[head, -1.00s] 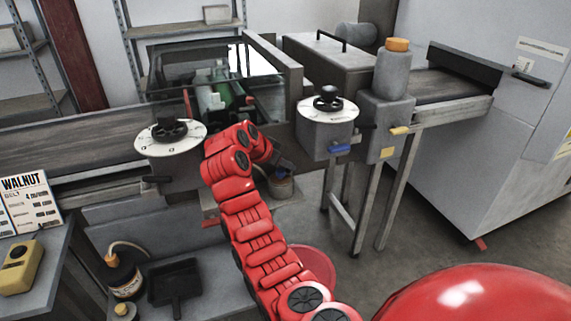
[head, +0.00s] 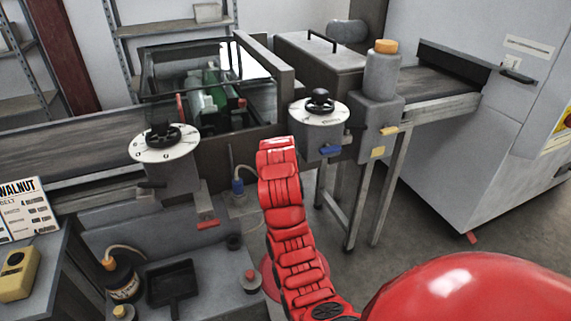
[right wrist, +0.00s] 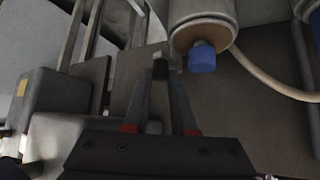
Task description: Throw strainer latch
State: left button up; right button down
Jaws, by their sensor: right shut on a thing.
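In the right wrist view, my right gripper (right wrist: 164,72) is shut on a small grey part, which looks like the strainer latch; the fingers hide most of it. Just right of the fingertips is a grey cylinder (right wrist: 198,12) with a tan end and a blue knob (right wrist: 202,58). A pale hose (right wrist: 262,76) curves off to the right. In the head view my red right arm reaches up the middle, and its own links hide the gripper. A small canister with a blue collar (head: 238,187) and hose stands left of the arm. My left gripper is not in view.
Two dial posts, left (head: 165,145) and right (head: 319,112), flank the arm. A blue tab (head: 330,151) and yellow tab (head: 388,132) stick out at right. A red-handled part (head: 207,224) is below the left dial. A black pan (head: 172,287) lies low left.

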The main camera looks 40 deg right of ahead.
jog(key=shift+d+n, duration=0.15)
jog(key=shift+n, duration=0.15)
jog(key=c, duration=0.7)
grip_release()
jog(key=shift+c, duration=0.2)
jog(key=p+v, duration=1.2)
jog(key=v, duration=0.5)
jog(key=shift+s, duration=0.35)
